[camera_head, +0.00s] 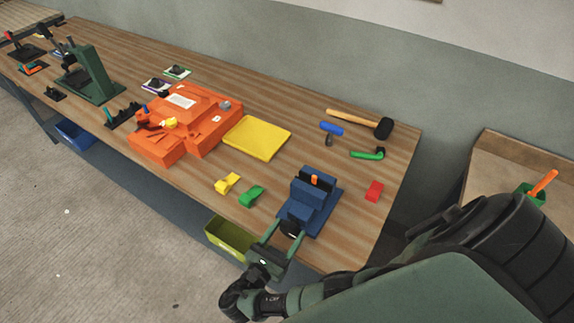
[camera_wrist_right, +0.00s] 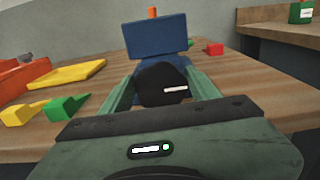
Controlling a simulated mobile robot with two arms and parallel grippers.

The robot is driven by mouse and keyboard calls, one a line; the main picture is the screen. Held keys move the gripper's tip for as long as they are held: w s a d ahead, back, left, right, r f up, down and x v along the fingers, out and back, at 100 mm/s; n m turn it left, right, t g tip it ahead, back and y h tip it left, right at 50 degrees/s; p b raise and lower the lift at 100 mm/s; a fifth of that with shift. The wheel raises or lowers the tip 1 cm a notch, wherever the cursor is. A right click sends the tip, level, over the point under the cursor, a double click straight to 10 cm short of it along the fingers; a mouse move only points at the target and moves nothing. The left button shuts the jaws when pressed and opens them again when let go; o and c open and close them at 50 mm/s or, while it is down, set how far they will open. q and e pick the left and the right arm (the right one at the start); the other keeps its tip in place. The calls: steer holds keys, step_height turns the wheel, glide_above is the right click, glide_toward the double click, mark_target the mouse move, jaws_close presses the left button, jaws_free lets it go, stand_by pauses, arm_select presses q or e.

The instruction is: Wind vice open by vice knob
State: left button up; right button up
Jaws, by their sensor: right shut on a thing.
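The blue vice (camera_head: 308,203) stands near the front edge of the workbench, towards its right end. In the right wrist view the vice (camera_wrist_right: 156,38) is straight ahead, with an orange piece on top. The black vice knob (camera_head: 291,228) is on its front side, facing me. My right gripper (camera_head: 283,232) reaches in from the front and is shut on the knob. In the right wrist view the round knob (camera_wrist_right: 160,84), with a white mark, sits between the two green fingers. My left gripper does not show in either view.
A green block (camera_head: 251,196) and a yellow block (camera_head: 228,183) lie left of the vice. A red block (camera_head: 374,191) lies right of it. A yellow slab (camera_head: 257,137), an orange mould (camera_head: 185,122) and a mallet (camera_head: 362,122) are farther back. An olive bin (camera_head: 229,237) is below the edge.

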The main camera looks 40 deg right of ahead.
steer(key=shift+w+r+n+p, duration=0.1)
steer(key=shift+n+p, duration=0.45)
steer(key=shift+n, duration=0.55)
steer(key=shift+w+a+n+p, duration=0.1)
steer(key=shift+n+p, duration=0.3)
steer(key=shift+n, duration=0.8)
steer(key=o, duration=1.4)
